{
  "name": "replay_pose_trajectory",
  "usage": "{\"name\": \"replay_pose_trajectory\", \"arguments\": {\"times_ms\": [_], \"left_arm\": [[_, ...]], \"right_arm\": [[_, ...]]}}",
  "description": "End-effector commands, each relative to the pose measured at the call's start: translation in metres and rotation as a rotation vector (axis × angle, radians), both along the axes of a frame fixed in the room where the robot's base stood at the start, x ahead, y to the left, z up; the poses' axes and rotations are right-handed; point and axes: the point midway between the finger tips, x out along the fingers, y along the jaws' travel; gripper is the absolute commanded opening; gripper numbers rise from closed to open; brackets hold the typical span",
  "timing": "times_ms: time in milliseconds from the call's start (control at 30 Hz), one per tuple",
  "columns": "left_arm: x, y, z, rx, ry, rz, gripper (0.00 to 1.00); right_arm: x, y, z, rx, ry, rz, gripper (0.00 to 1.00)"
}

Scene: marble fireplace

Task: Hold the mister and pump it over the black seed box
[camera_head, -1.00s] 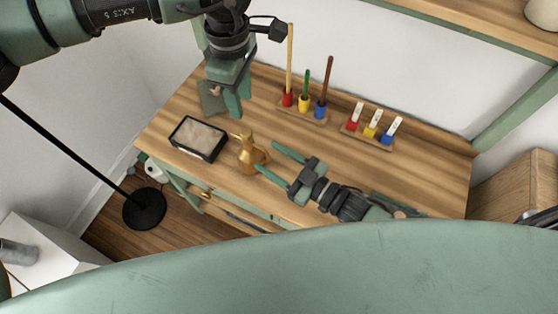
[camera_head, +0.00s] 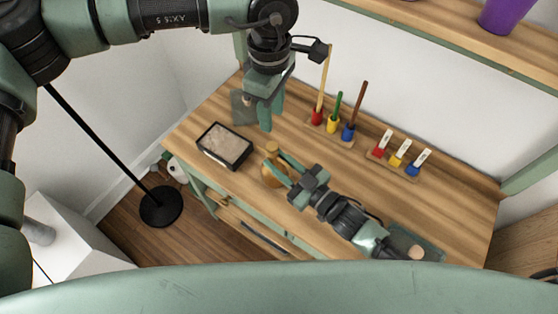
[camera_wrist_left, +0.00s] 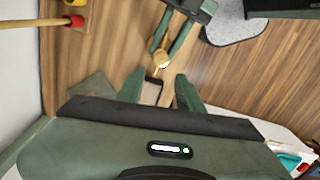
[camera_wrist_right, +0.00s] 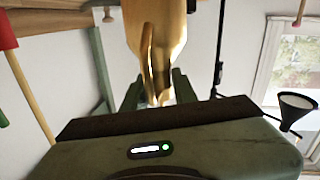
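The brass mister (camera_head: 271,176) stands upright on the wooden desk, just right of the black seed box (camera_head: 224,146), which holds pale soil. My right gripper (camera_head: 279,163) is at the mister with its fingers apart, one on each side. In the right wrist view the mister's handle (camera_wrist_right: 153,60) lies between these fingers; firm contact is not clear. My left gripper (camera_head: 260,112) is open and empty, above the desk behind the seed box and mister. In the left wrist view the mister (camera_wrist_left: 160,60) and part of the seed box (camera_wrist_left: 153,92) show beyond its fingers.
A rack (camera_head: 330,128) of red, yellow and blue-based tools stands behind the mister. A second rack (camera_head: 392,165) with labelled red, yellow and blue pieces stands to its right. A dark flat mat (camera_head: 243,107) lies at the desk's back left. The desk front left of the box is bare.

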Motion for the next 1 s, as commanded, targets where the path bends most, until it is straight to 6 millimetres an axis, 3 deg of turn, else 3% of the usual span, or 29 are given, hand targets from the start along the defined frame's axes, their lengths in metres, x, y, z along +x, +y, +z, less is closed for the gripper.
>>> {"name": "replay_pose_trajectory", "arguments": {"times_ms": [200,333,1000], "left_arm": [[0.0000,-0.0001,0.0000,0.000,0.000,0.000,0.36],[0.0000,-0.0001,-0.0001,0.000,0.000,0.000,0.00],[0.0000,0.0000,-0.0002,0.000,0.000,0.000,0.00]], "right_arm": [[0.0003,-0.0010,-0.0012,-0.005,0.001,-0.001,0.00],[0.0003,-0.0012,-0.0016,-0.006,0.001,-0.002,0.00],[0.0003,-0.0020,-0.0031,-0.010,0.003,-0.003,0.00]]}}
